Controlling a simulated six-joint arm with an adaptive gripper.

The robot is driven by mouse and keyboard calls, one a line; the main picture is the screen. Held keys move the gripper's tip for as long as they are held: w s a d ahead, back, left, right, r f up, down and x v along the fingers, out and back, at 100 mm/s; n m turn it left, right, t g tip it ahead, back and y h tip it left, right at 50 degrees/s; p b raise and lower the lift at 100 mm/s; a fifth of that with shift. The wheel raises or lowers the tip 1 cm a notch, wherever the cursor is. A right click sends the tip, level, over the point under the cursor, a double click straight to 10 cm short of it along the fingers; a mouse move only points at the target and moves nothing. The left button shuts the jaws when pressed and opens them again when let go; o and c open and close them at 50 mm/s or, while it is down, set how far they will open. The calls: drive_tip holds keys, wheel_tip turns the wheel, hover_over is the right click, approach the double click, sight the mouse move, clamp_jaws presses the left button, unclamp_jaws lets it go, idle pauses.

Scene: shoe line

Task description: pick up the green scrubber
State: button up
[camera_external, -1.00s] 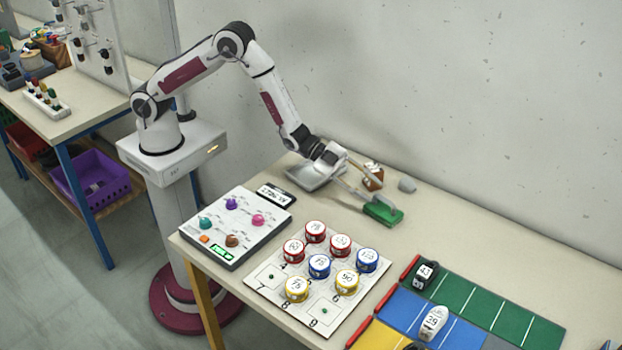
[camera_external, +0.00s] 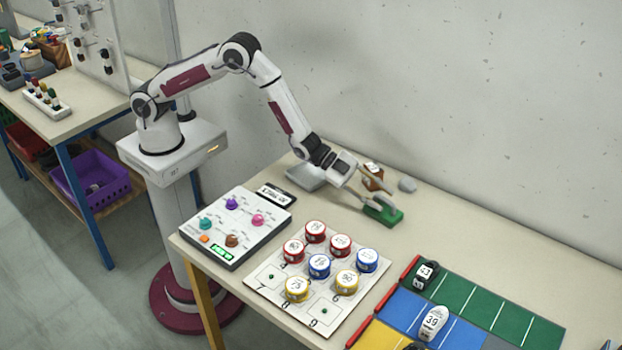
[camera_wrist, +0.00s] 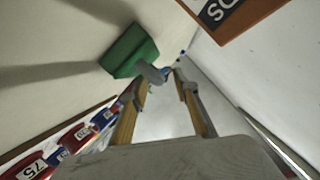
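The green scrubber (camera_external: 384,212) lies on the table near the back wall in the external view. In the wrist view its green block (camera_wrist: 128,50) is at upper left, with a grey part at its near edge. My gripper (camera_external: 378,196) is low over the table, its fingers reaching toward the scrubber. In the wrist view my gripper (camera_wrist: 162,80) has its two fingers apart with nothing held between them. The grey part of the scrubber is close to the left fingertip; I cannot tell whether they touch.
A grey tray (camera_external: 305,177) is to the left. A board with several numbered round tins (camera_external: 340,243) lies in front. Bare table lies to the right.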

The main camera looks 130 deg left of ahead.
sight(380, 197)
clamp_jaws()
drive_tip(key=shift+r, duration=0.1)
wheel_tip(380, 197, up, 10)
idle(0.9)
idle(0.4)
